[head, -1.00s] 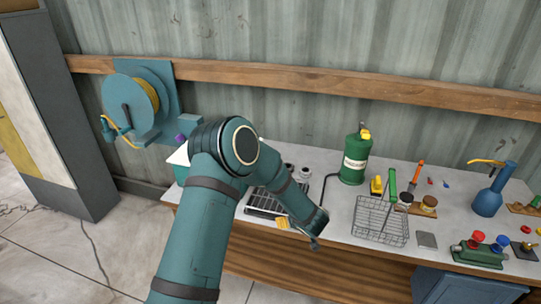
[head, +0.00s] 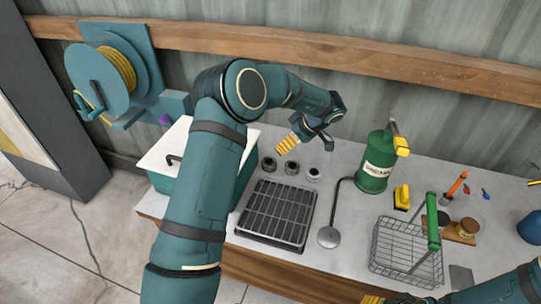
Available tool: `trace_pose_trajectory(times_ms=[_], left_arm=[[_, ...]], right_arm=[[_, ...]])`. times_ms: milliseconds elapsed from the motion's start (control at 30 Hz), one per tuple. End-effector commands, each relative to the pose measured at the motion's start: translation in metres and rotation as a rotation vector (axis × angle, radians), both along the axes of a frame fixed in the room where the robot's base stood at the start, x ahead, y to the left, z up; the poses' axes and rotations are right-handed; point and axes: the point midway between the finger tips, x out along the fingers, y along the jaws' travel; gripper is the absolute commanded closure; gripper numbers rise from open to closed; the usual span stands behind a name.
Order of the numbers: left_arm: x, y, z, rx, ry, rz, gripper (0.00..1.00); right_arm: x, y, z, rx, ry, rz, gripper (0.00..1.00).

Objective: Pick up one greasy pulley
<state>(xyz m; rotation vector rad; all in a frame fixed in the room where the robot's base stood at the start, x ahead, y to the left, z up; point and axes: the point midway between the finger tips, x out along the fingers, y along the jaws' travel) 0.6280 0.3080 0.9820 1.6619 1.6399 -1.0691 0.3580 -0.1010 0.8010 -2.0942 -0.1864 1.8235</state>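Three small round grey-and-dark metal parts, which look like the pulleys, stand in a row on the bench behind the black grate: a left pulley (head: 269,165), a middle pulley (head: 291,168) and a right pulley (head: 314,175). Grease on them is too small to make out. My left gripper (head: 307,143) is above and just behind this row, its yellow ribbed finger and dark finger spread apart with nothing between them. My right gripper (head: 380,299) shows only partly at the bottom edge, and its opening cannot be made out.
A black slatted grate tray (head: 276,215) lies in front of the pulleys. A white-lidded teal bin (head: 160,157) is left, partly behind my arm. A green degreaser can (head: 376,168), a spout with a round end (head: 328,237), a wire basket (head: 405,262) and a yellow-handled brush (head: 402,197) are right.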

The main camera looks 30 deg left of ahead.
Motion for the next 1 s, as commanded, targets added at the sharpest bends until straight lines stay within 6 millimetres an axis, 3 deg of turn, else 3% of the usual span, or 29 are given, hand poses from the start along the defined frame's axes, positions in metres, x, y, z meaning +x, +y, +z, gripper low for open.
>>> trace_pose_trajectory(times_ms=[167,500,767,1000], left_arm=[[-0.002,0.008,-0.014,-0.007,0.008,0.008,0.22],[-0.006,0.039,-0.064,-0.006,0.006,0.007,0.22],[-0.007,0.046,-0.076,-0.007,0.006,0.006,0.22],[-0.008,0.060,-0.104,-0.006,0.006,0.007,0.22]], right_arm=[[-0.001,0.000,-0.004,0.000,0.003,0.001,0.53],[-0.005,0.001,-0.015,0.002,0.011,0.008,0.53],[-0.006,0.001,-0.018,0.003,0.013,0.010,0.53],[-0.009,0.002,-0.028,0.005,0.019,0.015,0.53]])
